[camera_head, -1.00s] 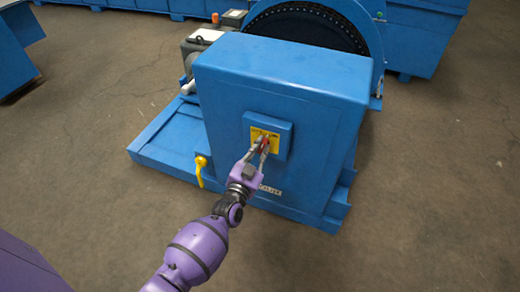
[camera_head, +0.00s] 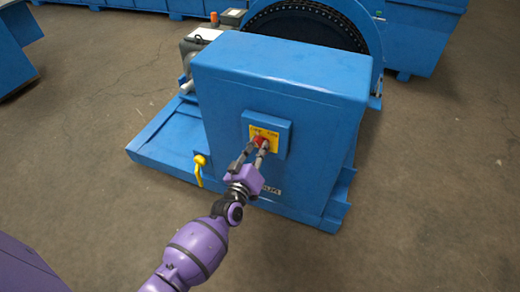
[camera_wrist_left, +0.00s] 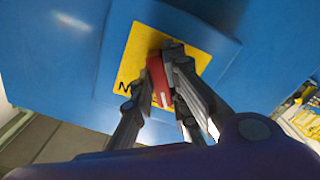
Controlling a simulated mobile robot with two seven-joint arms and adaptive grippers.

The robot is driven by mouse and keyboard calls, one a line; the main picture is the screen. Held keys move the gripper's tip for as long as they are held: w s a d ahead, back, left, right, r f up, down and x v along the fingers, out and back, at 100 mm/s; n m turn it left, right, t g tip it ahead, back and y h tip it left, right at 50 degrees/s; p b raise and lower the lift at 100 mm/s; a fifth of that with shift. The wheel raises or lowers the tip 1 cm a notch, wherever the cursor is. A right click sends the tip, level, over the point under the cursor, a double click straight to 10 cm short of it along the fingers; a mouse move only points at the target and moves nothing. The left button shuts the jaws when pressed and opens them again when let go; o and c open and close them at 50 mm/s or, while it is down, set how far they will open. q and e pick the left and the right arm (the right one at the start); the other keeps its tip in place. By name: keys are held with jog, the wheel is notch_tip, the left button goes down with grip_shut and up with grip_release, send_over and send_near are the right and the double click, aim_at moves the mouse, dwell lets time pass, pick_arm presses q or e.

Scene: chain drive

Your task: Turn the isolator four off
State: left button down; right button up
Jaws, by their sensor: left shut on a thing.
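The isolator is a red handle (camera_head: 260,141) on a yellow plate (camera_head: 265,132), fixed to a blue square panel (camera_head: 283,126) on the front of the blue cabinet (camera_head: 222,150). My left gripper (camera_head: 257,146) has its fingers on both sides of the red handle and is shut on it. In the left wrist view the handle (camera_wrist_left: 158,80) sits between the fingertips, tilted against the picture. The yellow plate (camera_wrist_left: 140,50) shows behind it. The plate's lettering is partly hidden by the fingers, so I cannot read the handle's position. My right gripper is not in view.
A yellow lever (camera_head: 199,170) hangs at the cabinet's lower left. The blue base (camera_head: 150,150) sticks out to the left. A large dark toothed wheel (camera_head: 305,27) stands behind the cabinet. The concrete floor (camera_head: 430,200) is clear at right and in front.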

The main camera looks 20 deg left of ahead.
pick_arm(q)
jog(key=shift+n, duration=0.8)
jog(key=c, duration=1.7)
grip_release()
jog(key=s, duration=1.2)
jog(key=shift+a, duration=0.2)
